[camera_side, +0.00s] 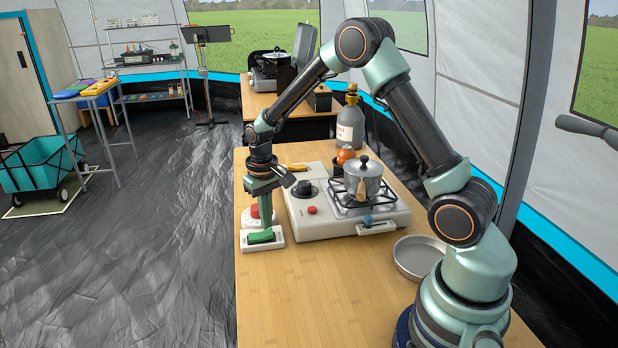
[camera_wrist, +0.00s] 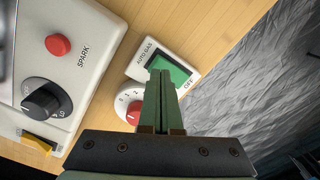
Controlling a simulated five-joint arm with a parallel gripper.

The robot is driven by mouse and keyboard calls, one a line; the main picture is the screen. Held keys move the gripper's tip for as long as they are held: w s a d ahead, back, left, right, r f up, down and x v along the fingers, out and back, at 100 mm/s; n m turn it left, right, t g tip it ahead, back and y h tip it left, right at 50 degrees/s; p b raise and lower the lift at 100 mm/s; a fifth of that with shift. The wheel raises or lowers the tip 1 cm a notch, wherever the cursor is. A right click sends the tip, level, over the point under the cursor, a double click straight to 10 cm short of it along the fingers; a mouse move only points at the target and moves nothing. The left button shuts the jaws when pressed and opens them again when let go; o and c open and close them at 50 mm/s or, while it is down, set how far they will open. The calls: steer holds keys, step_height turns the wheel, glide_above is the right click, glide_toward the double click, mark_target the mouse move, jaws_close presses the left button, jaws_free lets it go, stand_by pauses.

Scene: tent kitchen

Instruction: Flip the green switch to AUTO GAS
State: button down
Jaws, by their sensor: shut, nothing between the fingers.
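The green rocker switch (camera_side: 262,237) sits in a white housing (camera_side: 277,241) at the left edge of the wooden table. In the wrist view the green rocker (camera_wrist: 178,69) lies between the label AUTO GAS on its left and OFF on its right. My gripper (camera_side: 266,226) is shut and empty, pointing down at the switch. In the wrist view its fingertips (camera_wrist: 159,73) overlap the rocker's near edge. I cannot tell whether they touch it. The rocker looks tilted in the side view, but which end is pressed is unclear.
A white and red dial (camera_wrist: 128,103) stands close behind my fingers. The stove (camera_side: 327,228) with a black knob (camera_side: 304,188), a red SPARK button (camera_side: 312,210) and a pot (camera_side: 364,183) is to the right. A round metal pan (camera_side: 420,258) lies nearer.

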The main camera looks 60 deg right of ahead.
mark_target(267, 232)
steer(key=shift+f, duration=0.9)
stand_by(0.3)
steer(key=shift+r, duration=3.55)
